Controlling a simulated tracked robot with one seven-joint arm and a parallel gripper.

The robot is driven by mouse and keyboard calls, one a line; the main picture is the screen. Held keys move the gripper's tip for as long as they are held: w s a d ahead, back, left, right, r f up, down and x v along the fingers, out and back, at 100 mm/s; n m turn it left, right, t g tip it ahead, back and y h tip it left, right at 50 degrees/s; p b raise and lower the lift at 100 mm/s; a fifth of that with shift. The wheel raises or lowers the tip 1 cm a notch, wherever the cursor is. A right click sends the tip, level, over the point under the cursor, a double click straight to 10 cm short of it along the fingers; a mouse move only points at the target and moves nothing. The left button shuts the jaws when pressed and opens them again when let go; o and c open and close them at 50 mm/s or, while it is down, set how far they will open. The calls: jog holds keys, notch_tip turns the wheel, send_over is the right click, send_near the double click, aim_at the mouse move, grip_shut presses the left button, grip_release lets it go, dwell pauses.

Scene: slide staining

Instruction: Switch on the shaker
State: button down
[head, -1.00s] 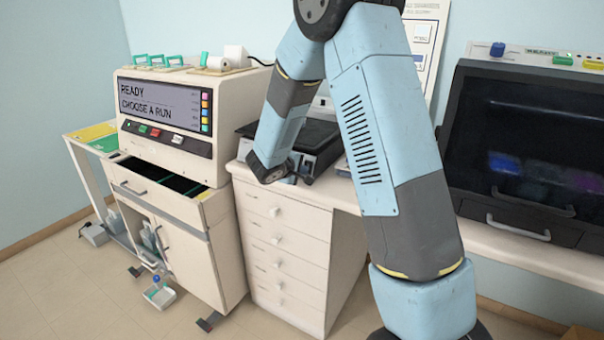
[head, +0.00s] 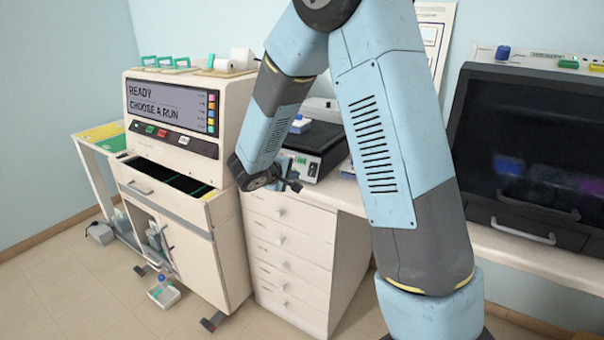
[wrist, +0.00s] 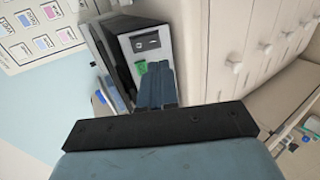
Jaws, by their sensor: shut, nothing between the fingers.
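The shaker (head: 322,138) is a dark, low box with a flat black top, standing on the white drawer cabinet, partly hidden behind my arm. In the wrist view its front panel (wrist: 153,58) shows a small dark inset with a light mark (wrist: 146,41) and a green button or switch (wrist: 141,67). I cannot tell whether the green part is pressed or lit. My gripper (head: 293,182) is shut and empty, in front of the shaker. In the wrist view its fingertips (wrist: 158,66) overlap the panel just beside the green part; contact cannot be told.
Left stands a stainer (head: 170,112) reading READY, CHOOSE A RUN, with an open drawer below. A dark-fronted hood (head: 530,150) stands on the right. White drawers (head: 285,255) are below the shaker.

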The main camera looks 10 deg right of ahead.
jog(key=s+a, duration=0.1)
jog(key=s+a+r, duration=0.1)
jog(key=s+a, duration=0.1)
jog(key=s, duration=0.1)
jog(key=shift+a+r, duration=0.25)
jog(key=shift+a, duration=0.15)
jog(key=s+d+r+m+g+y, duration=0.1)
jog(key=s+d+r+m+g, duration=0.4)
jog(key=s+d+r, duration=0.65)
jog(key=s+r+m+t+y, duration=0.1)
jog(key=s+r+m+y, duration=0.1)
jog(key=s, duration=0.7)
jog(key=s+r+m+t+y, duration=0.1)
jog(key=s+y, duration=0.4)
jog(key=s, duration=0.5)
jog(key=shift+r+m+y, duration=0.3)
jog(key=shift+r+m, duration=0.2)
jog(key=shift+r, duration=0.6)
